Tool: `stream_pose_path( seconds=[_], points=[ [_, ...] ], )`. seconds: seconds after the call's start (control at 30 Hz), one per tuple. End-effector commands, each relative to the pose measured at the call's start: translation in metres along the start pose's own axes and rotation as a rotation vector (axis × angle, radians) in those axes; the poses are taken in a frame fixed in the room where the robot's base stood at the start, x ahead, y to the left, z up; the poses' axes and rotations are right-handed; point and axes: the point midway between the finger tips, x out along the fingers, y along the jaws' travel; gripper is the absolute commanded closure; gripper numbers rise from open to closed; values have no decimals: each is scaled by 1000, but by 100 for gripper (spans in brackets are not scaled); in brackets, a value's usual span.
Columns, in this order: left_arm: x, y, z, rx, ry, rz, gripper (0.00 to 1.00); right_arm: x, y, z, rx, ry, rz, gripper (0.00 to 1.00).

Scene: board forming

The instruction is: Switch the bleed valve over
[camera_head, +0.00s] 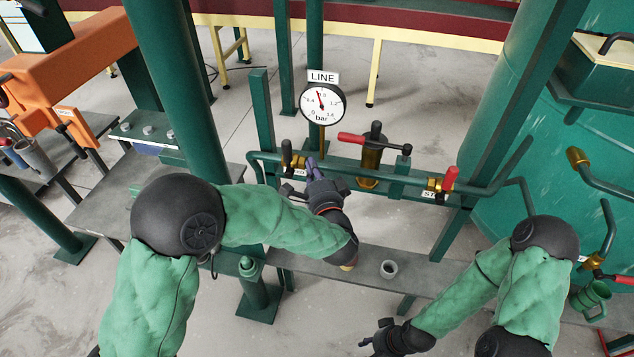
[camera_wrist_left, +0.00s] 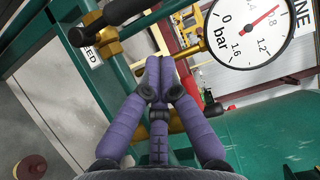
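My left gripper (camera_head: 312,168) has purple fingers and is beside the left-hand valve (camera_head: 287,155), which has a black handle and a brass body. In the left wrist view the fingers (camera_wrist_left: 158,68) are together with nothing visible between them. The valve's brass body (camera_wrist_left: 108,45) shows just left of the fingertips, apart from them. A white tag (camera_wrist_left: 92,56) there ends in "ED"; its start is hidden. A brass valve with a red lever (camera_head: 352,139) stands at the middle of the rail. My right gripper (camera_head: 372,334) is low in the head view, fingers apart and empty.
A round "LINE" gauge in bar (camera_head: 322,104) stands above the rail and also shows in the wrist view (camera_wrist_left: 248,30). A red-handled valve (camera_head: 448,180) is on the pipe's right. Green posts flank the rail.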

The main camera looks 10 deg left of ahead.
Motion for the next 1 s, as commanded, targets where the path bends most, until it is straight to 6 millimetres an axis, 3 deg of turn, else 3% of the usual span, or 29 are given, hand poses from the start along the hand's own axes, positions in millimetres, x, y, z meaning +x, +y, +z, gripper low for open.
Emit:
stream_pose_path(
  seconds=[0.1, 0.3, 1.0],
  points=[
    [19, 1, 8, 0, -5, 1, 100, 4, 1, 0, 0, 0, 0, 60],
    [34, 1, 24, 0, -2, 0, 100, 6, 2, 0, 0, 0, 0, 60],
    [40, -3, 31, -23, 0, 12, 100, 2, 0, 0, 0, 0, 0, 60]
  ],
)
